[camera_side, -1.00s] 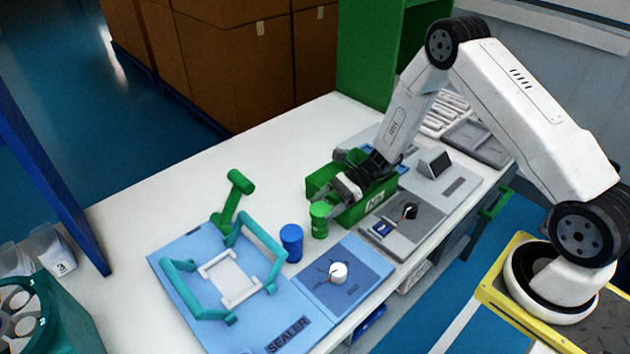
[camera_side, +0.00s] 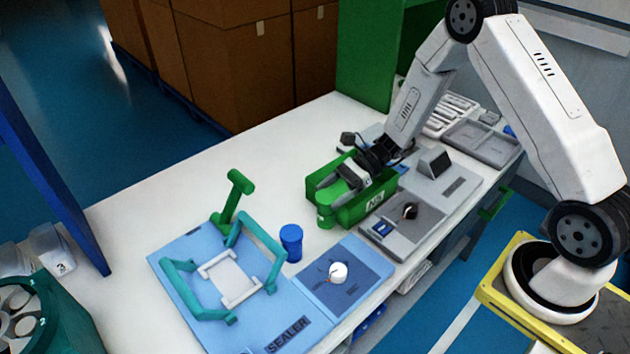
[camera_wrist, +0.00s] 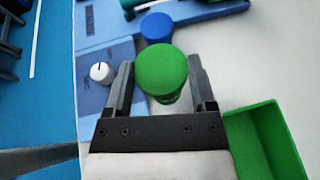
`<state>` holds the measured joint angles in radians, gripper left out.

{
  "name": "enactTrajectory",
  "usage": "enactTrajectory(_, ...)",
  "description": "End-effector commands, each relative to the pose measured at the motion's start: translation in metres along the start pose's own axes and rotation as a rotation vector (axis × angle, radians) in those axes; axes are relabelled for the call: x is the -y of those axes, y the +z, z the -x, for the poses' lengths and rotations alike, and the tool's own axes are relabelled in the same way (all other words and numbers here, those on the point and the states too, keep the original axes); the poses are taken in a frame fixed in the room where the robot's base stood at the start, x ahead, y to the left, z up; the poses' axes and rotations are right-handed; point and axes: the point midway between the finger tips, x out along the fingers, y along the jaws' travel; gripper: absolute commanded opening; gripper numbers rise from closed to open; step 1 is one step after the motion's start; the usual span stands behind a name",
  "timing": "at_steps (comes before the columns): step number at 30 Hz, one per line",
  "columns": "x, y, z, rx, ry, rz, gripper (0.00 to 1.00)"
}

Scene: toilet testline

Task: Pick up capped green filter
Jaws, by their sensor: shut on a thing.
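The capped green filter (camera_wrist: 161,68) sits between the two fingers of my gripper (camera_wrist: 163,88) in the wrist view, its round green cap facing the camera. In the side view the green filter (camera_side: 325,215) shows just in front of the green bin (camera_side: 352,214), and part of it merges with the bin's colour. My gripper (camera_side: 338,186) is shut on the filter from above. In the side view the filter appears a little above the table, though the gap is hard to judge.
A blue capped cylinder (camera_side: 291,242) stands to the left of the filter. The light-blue sealer (camera_side: 225,315) with its teal frame and white knob (camera_side: 338,272) lies in front. A grey device (camera_side: 405,225) with a knob is to the right. White table is free behind.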

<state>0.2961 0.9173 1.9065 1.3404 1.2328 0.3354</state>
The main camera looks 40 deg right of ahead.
Motion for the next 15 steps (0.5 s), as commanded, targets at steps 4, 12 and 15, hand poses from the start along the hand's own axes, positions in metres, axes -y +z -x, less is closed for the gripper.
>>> enactTrajectory(4, -0.016, 0.018, 0.012, 0.000, -0.002, 0.001, 0.00)
enactTrajectory(12, -0.053, 0.039, 0.033, 0.000, -0.003, -0.001, 0.00)
enactTrajectory(15, -0.069, 0.044, 0.040, 0.000, -0.002, -0.001, 0.00)
